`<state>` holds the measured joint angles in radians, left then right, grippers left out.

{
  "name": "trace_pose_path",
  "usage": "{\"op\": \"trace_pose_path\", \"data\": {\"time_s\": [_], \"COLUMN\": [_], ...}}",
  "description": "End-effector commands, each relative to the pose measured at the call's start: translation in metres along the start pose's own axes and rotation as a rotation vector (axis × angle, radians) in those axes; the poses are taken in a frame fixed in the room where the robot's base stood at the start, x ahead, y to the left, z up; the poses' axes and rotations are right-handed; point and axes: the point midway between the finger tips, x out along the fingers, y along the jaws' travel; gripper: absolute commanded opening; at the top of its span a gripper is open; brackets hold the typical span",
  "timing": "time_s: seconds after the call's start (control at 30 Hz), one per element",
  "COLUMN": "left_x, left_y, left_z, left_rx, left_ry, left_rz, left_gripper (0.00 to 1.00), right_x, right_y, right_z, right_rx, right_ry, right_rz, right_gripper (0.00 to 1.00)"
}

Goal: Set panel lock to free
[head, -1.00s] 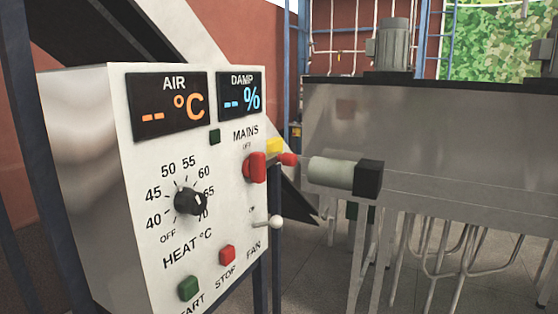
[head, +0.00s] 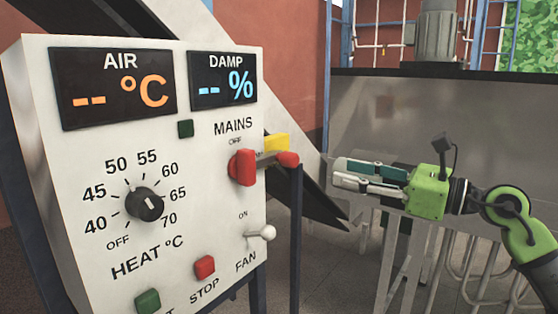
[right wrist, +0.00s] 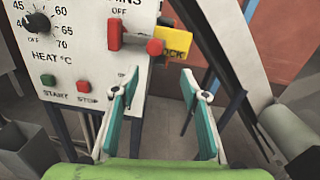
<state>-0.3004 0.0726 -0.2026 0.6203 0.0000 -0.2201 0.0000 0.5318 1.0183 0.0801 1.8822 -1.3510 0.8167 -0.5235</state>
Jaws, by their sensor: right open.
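The control panel (head: 90,160) fills the left of the head view. At its right edge a yellow plate (head: 277,143) sits behind a red-tipped lever (head: 287,159). In the right wrist view the yellow plate (right wrist: 180,43) is lettered, with "OCK" readable, and the red tip (right wrist: 155,47) covers its left part. The red mains switch (head: 243,167) is just left of the lever and near OFF. My right gripper (head: 337,173) is open and empty, right of the lever and apart from it. Its parted fingers (right wrist: 160,85) also show in the right wrist view. My left gripper is out of view.
The panel also carries a heat knob (head: 144,205), a red stop button (head: 204,266), a green start button (head: 148,301) and a fan toggle (head: 261,234). A dark sloping beam (head: 308,198) runs behind the panel. A steel tank (head: 480,125) stands behind my right arm.

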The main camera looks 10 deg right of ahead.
Motion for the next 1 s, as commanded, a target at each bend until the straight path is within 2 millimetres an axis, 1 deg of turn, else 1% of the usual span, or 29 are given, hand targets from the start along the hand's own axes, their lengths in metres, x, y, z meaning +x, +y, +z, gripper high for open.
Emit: {"op": "trace_pose_path", "data": {"time_s": [0.03,0.13,0.23,0.43,0.6,0.7,0.83,1.0], "left_x": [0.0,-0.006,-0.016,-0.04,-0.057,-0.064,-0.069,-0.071], "left_y": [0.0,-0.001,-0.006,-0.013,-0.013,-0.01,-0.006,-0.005], "left_z": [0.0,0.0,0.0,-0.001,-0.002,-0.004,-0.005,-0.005], "left_rx": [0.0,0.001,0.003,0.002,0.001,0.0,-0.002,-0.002], "left_ry": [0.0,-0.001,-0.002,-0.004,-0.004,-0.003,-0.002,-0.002], "left_rz": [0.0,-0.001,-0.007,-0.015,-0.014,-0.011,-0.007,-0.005], "left_gripper": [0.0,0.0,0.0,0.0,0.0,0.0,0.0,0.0], "right_x": [-0.001,0.005,0.018,0.061,0.096,0.113,0.128,0.136], "right_y": [0.004,0.004,0.004,0.005,0.004,0.004,0.003,0.004], "right_z": [0.005,0.008,0.011,0.013,0.011,0.009,0.007,0.004], "right_rx": [-0.037,-0.055,-0.051,-0.046,-0.045,-0.046,-0.046,-0.047], "right_ry": [0.01,0.015,0.012,0.01,0.009,0.011,0.011,0.013], "right_rz": [0.0,0.0,0.0,0.003,0.0,0.001,-0.001,-0.001], "right_gripper": [0.41,0.41,0.41,0.41,0.41,0.41,0.41,0.41]}}
